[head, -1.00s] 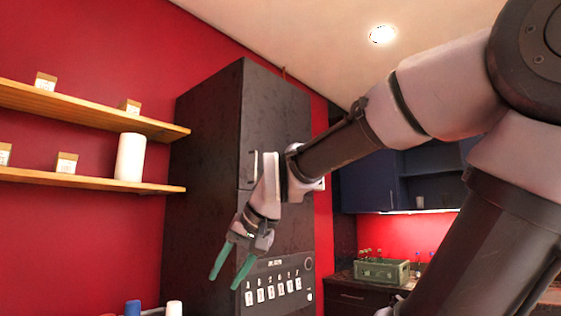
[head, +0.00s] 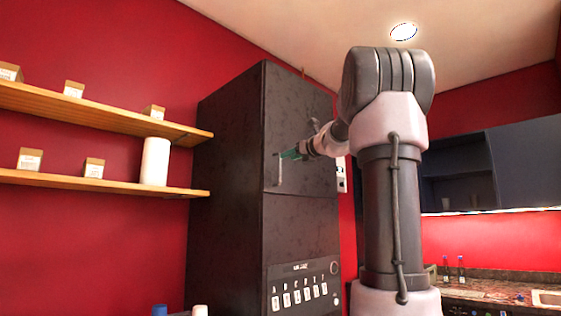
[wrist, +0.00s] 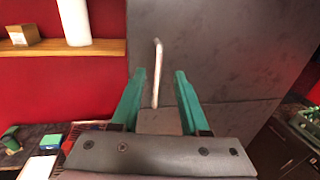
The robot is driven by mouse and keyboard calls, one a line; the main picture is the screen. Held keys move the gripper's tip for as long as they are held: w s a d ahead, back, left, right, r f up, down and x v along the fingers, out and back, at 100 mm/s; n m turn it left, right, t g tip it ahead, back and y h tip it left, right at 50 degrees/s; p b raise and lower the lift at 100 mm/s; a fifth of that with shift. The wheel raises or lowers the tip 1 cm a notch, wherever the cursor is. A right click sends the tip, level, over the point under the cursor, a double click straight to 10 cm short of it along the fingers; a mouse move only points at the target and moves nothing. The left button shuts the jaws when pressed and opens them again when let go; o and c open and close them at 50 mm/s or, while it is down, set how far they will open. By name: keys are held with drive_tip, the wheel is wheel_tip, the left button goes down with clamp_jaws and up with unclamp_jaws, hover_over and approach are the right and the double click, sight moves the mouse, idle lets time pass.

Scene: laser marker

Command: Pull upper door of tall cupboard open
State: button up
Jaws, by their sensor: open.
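The tall dark cupboard (head: 229,190) stands against the red wall in the head view. Its upper door (head: 300,115) looks closed, with a light vertical bar handle (head: 279,171) at the lower left of the door. My gripper (head: 288,155) is in front of the upper door, close to the handle. In the wrist view my gripper (wrist: 155,90) has its two green fingers spread apart. The handle (wrist: 157,72) shows upright in the gap between them, nearer the left finger. I cannot tell whether a finger touches it.
Wooden shelves (head: 100,180) with small boxes and a white cylinder (head: 155,162) are left of the cupboard. A lower panel (head: 303,285) with lettered tags is on the cupboard front. A counter (head: 480,292) with bottles and dark wall cabinets (head: 527,165) are at the right.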

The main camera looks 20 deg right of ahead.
drive_tip(key=w, duration=0.4)
drive_tip(key=w+a, duration=0.1)
drive_tip(key=w, duration=0.2)
drive_tip(key=shift+a, duration=0.1)
clamp_jaws()
idle(1.2)
